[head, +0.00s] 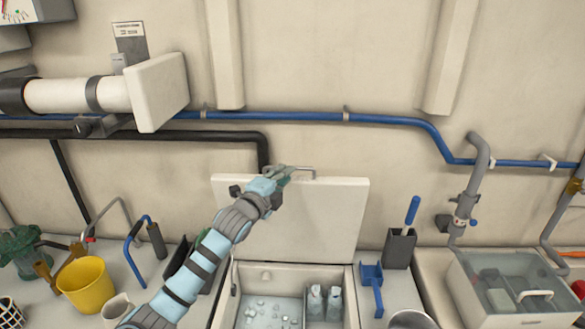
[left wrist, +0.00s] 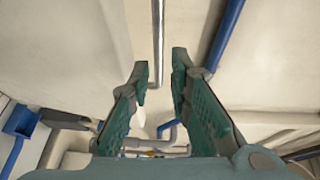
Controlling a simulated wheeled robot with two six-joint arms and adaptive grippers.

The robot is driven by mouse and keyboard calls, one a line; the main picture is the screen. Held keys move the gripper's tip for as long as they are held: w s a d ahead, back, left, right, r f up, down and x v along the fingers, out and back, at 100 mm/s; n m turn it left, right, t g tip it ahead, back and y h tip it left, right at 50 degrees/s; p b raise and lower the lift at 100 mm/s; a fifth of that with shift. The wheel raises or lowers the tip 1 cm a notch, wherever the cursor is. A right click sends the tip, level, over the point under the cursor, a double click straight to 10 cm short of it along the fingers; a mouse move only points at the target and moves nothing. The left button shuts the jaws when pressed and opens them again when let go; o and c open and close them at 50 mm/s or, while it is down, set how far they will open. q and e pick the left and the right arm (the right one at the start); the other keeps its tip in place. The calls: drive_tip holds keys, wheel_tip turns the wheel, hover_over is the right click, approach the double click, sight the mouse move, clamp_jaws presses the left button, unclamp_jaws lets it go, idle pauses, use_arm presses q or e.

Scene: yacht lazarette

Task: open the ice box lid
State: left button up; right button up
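The ice box lid (head: 325,215) is a pale panel standing raised, nearly upright, behind the open ice box (head: 230,300). A grey metal bar handle (head: 306,170) is at its top edge. My left gripper (head: 286,172) is at this handle. In the left wrist view, the fingers of my left gripper (left wrist: 160,68) are apart, and the handle bar (left wrist: 158,40) lies between the tips with visible gaps on both sides. Loose ice (head: 268,312) and grey bottle-like things (head: 323,302) show inside the box. My right gripper is not in view.
A blue pipe (head: 300,116) and a black pipe (head: 200,135) run along the wall behind the lid. A yellow bucket (head: 86,284) stands at left. A grey holder (head: 400,248) and a blue bracket (head: 372,280) are right of the box. A clear-sided bin (head: 510,290) stands farther right.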

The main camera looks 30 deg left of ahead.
sight(292, 180)
use_arm(q)
drive_tip(key=w, duration=0.5)
drive_tip(key=shift+a+f, duration=0.3)
drive_tip(key=shift+w+r+b, duration=0.15)
drive_tip(key=shift+w+b, duration=0.15)
drive_tip(key=shift+c, duration=0.6)
clamp_jaws()
